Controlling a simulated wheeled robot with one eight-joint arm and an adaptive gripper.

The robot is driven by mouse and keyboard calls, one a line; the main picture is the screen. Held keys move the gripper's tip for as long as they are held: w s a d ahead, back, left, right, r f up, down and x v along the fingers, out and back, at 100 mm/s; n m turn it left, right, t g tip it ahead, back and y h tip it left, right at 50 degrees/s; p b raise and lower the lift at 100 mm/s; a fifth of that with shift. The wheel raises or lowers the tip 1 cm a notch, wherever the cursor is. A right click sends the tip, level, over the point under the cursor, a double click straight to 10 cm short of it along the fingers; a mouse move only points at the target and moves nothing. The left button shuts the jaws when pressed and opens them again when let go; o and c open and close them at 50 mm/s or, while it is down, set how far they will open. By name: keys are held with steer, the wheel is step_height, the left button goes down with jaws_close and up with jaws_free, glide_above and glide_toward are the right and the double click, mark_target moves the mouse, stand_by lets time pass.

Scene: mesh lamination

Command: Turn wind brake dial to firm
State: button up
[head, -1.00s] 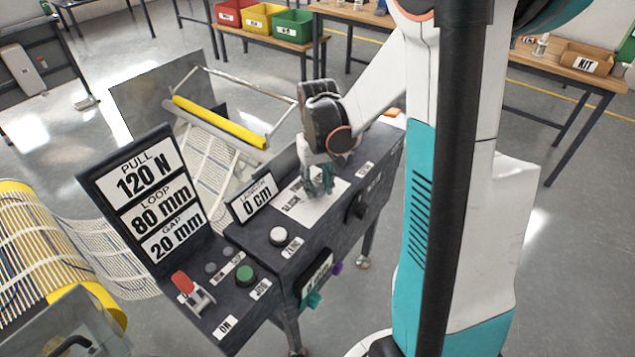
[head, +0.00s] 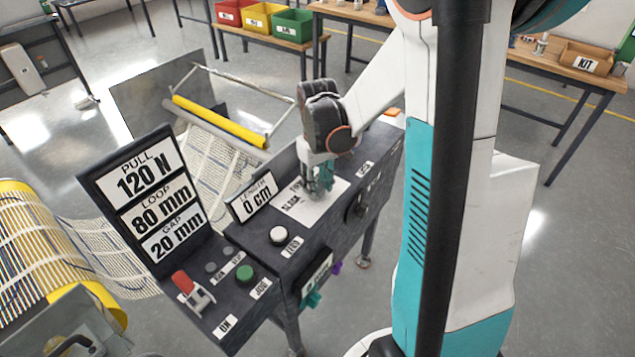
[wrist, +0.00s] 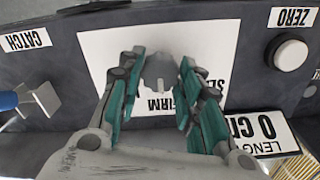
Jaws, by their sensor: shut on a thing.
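The wind brake dial (wrist: 160,72) is a small grey knob on a white label plate (wrist: 110,45) on the dark console's top. In the wrist view it sits between the teal-padded fingertips of my gripper (wrist: 159,68), which is shut on it. I cannot tell where the dial's pointer stands.
A white ZERO button (wrist: 291,54) and a length display reading 0 cm (wrist: 262,130) are near the gripper. A blue-handled catch (wrist: 40,99) is on the other side. The console's display board (head: 150,195) stands at left in the head view.

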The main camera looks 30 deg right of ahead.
mark_target(318, 187)
steer(key=o, duration=1.1)
steer(key=shift+c, duration=0.2)
steer(key=shift+r, duration=0.1)
step_height(318, 187, up, 12)
steer(key=shift+s, duration=0.1)
